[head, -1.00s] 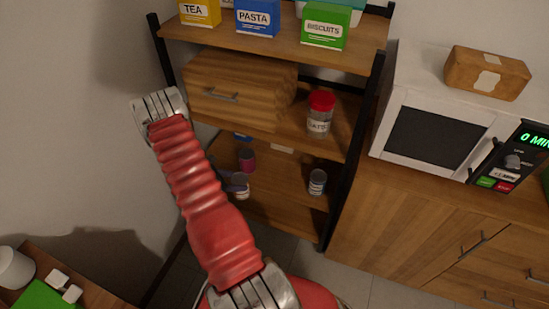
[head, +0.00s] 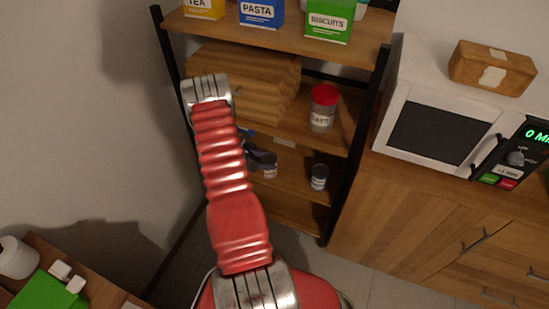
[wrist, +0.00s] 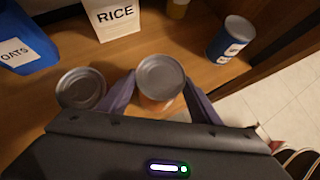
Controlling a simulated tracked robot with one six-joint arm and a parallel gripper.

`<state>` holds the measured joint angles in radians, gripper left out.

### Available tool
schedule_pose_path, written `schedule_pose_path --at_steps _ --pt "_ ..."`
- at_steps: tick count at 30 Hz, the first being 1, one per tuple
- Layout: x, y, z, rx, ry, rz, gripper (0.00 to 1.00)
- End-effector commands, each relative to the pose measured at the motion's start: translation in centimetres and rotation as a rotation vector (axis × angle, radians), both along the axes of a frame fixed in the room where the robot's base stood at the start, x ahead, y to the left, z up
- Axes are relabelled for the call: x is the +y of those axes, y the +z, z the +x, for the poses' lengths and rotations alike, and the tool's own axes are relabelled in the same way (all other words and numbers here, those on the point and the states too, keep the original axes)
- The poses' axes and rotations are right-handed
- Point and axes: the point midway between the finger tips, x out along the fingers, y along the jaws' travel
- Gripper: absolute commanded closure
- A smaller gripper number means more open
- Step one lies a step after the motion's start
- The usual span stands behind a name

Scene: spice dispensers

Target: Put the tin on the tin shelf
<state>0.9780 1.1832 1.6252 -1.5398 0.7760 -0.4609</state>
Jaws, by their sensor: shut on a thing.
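My gripper (wrist: 160,84) is shut on a tin (wrist: 160,76) with a round silver lid and an orange-brown side, upright between the two fingers in the wrist view. In the head view the held tin (head: 270,171) shows just right of my red arm, which hides much of the gripper. It is over the lower wooden shelf (head: 291,187); I cannot tell whether it touches it. A second silver-lidded tin (wrist: 80,88) is close to my left finger. A blue tin (wrist: 231,38) stands at the right, also in the head view (head: 319,177).
A white RICE box (wrist: 112,17) and a blue OATS container (wrist: 27,45) stand behind the tins. A yellow item (wrist: 178,8) shows at the back. Bare shelf lies between the held tin and the blue tin. Black uprights (head: 354,145) border the shelf unit.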

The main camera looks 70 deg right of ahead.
Motion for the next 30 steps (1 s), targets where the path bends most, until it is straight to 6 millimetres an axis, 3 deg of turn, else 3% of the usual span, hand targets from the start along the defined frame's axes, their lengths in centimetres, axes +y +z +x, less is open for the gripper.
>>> schedule_pose_path --at_steps 13,22,25,30 --pt "-0.7 0.1 -0.5 -0.001 -0.001 -0.002 0.97" --pt "-4.0 0.1 -3.3 0.000 -0.003 -0.003 0.97" --pt "-3.7 -1.1 -3.1 0.001 0.000 0.001 0.97" --pt "-3.8 -1.4 -3.0 0.000 0.000 -0.002 0.97"
